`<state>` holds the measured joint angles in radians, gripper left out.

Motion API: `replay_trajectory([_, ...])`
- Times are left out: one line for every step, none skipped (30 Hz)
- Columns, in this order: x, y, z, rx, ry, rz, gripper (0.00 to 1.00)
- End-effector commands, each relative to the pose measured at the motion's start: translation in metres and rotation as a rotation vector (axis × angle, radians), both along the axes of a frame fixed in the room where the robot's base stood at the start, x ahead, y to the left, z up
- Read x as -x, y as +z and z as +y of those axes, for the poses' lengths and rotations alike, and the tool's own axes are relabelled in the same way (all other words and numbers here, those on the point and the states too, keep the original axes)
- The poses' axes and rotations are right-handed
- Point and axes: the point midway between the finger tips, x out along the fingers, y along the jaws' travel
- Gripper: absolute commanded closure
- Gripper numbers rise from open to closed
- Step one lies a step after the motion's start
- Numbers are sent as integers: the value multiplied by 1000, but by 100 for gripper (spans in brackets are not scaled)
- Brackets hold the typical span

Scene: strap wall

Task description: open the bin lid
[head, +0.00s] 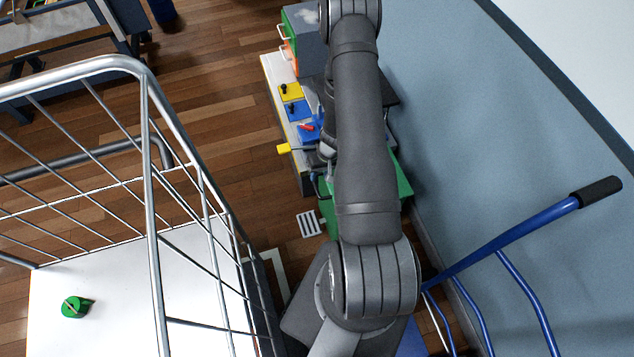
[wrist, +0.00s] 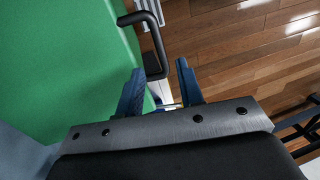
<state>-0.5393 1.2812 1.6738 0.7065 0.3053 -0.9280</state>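The green bin (head: 331,215) stands on the floor beside the wall, partly hidden behind my arm in the head view. Its flat green lid (wrist: 65,60) fills the left of the wrist view. A black bar handle (wrist: 158,45) sticks out from the lid's edge. My gripper (wrist: 160,68) has two blue fingers spread apart with nothing held between them. In the wrist view the handle's near bend lies at the fingertips, close to the left finger. I cannot tell whether they touch. In the head view my arm mostly hides the gripper.
A bench (head: 293,128) with yellow and blue blocks stands beyond the bin. A blue hand truck (head: 520,235) leans at the right by the wall. A wire cage cart (head: 150,230) stands at the left. Wooden floor is open between cart and bench.

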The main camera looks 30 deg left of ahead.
Motion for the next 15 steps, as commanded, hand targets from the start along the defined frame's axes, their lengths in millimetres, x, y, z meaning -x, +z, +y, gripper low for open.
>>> replay_trajectory([2, -10, 1, 1, 0, 3, 66])
replay_trajectory([3, -14, 2, 1, 1, 3, 66])
replay_trajectory([4, -21, 3, 1, 0, 3, 66])
replay_trajectory([4, -25, 4, 1, 0, 2, 66])
replay_trajectory([5, -29, 4, 1, -1, 2, 66])
replay_trajectory([6, -35, 5, 1, 0, 1, 66])
replay_trajectory([6, -38, 5, 2, -1, 2, 66])
replay_trajectory([6, -41, 6, 1, -1, 1, 66])
replay_trajectory([7, -46, 7, 1, -1, 1, 66])
replay_trajectory([7, -48, 7, 1, 0, 1, 66])
replay_trajectory([7, -50, 7, 1, 0, 1, 66])
replay_trajectory([8, -53, 8, 1, -1, 1, 66])
replay_trajectory([8, -55, 8, 1, -2, 1, 66])
replay_trajectory([8, -56, 8, 0, -2, 2, 66])
replay_trajectory([8, -57, 8, 0, -1, 0, 66])
